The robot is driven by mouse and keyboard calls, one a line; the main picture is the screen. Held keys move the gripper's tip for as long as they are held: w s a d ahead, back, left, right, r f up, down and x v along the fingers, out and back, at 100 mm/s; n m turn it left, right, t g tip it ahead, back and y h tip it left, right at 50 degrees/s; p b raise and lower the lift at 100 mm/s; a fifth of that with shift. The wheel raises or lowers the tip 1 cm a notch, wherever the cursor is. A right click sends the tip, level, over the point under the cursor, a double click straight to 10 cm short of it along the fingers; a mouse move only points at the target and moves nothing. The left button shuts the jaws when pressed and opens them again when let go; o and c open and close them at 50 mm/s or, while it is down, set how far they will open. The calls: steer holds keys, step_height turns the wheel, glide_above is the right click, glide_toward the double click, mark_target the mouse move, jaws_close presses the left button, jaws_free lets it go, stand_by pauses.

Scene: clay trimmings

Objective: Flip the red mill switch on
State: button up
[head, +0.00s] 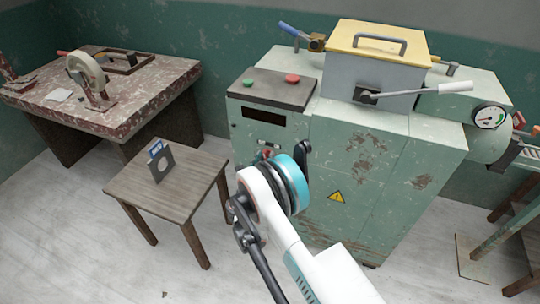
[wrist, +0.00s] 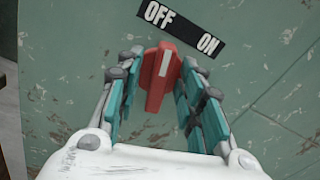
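The red mill switch (wrist: 158,88) is on the green panel in the wrist view, with a white line on its knob. The line points up, towards the OFF end of the black OFF/ON label (wrist: 183,31). My gripper (wrist: 162,66) is open, with one teal-padded finger on each side of the switch. I cannot tell whether either finger touches it. In the head view a bit of red switch (head: 269,148) shows on the mill's front, and my arm hides most of my gripper.
The green mill (head: 375,185) has a top panel with a green button (head: 248,82) and a red button (head: 292,78). A white-handled lever (head: 455,87) sticks out at its right. A small wooden table (head: 185,195) stands close on the left. Floor is free in front.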

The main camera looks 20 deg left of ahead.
steer(key=shift+w, duration=0.1)
steer(key=shift+c, duration=0.2)
jaws_close()
steer(key=m, duration=1.1)
steer(key=shift+d+f+m, duration=0.1)
steer(key=shift+d+m, duration=0.2)
steer(key=shift+m, duration=0.1)
stand_by(0.6)
